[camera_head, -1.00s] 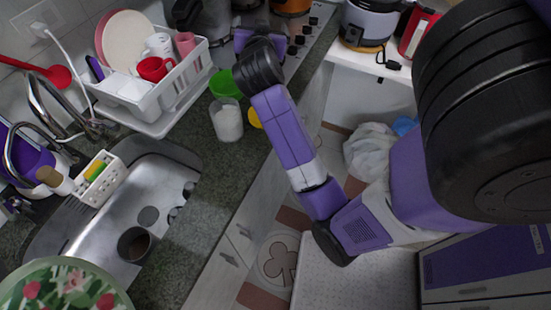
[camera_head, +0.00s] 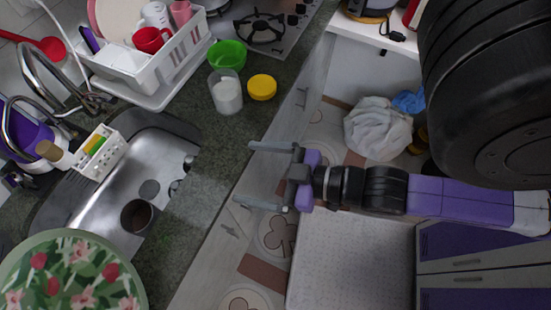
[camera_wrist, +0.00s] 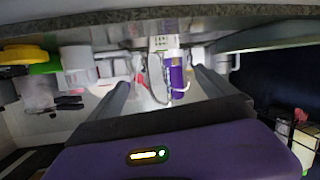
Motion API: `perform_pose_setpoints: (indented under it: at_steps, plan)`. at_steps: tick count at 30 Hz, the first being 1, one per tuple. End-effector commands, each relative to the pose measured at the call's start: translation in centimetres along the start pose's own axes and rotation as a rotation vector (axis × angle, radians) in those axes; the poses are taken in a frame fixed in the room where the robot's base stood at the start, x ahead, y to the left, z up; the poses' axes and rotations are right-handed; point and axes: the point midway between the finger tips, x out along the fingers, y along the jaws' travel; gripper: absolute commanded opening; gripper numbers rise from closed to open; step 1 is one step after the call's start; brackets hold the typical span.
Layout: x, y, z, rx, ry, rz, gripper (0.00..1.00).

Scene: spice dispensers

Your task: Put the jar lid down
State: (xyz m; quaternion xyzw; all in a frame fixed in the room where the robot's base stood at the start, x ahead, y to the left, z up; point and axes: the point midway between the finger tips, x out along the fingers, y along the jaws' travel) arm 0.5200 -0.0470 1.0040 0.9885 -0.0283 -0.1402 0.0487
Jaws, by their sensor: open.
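The yellow jar lid (camera_head: 262,87) lies on the dark counter, near its edge with the cabinets. A clear jar with white contents (camera_head: 226,95) stands just left of it, with no lid on top. My gripper (camera_head: 245,175) is open and empty. It is in front of the counter edge, well apart from the lid, with its fingers pointing left. In the wrist view, the lid (camera_wrist: 24,54) shows at the left edge, beside the jar (camera_wrist: 78,65). Nothing is between the fingers (camera_wrist: 160,78).
A green bowl (camera_head: 228,55) stands behind the jar. A white dish rack (camera_head: 160,75) and the sink (camera_head: 120,200) are to the left, the stove (camera_head: 265,30) behind. A flowered round object (camera_head: 70,275) is at lower left. A white bag (camera_head: 378,128) lies on the floor.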

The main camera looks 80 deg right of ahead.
Motion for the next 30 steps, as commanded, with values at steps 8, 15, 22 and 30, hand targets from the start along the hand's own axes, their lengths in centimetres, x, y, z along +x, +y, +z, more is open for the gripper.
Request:
perform_pose_setpoints:
  at_steps: [8, 15, 22, 30]
  plan:
    - [-5.6, -4.0, -1.0, 0.083, 0.008, -0.067, 0.95]
    - [-6.0, -4.3, -1.2, 0.09, 0.012, -0.069, 0.95]
    - [-5.7, -4.3, -0.2, 0.089, 0.011, -0.069, 0.95]
    - [-5.8, -4.3, -0.5, 0.089, 0.011, -0.069, 0.95]
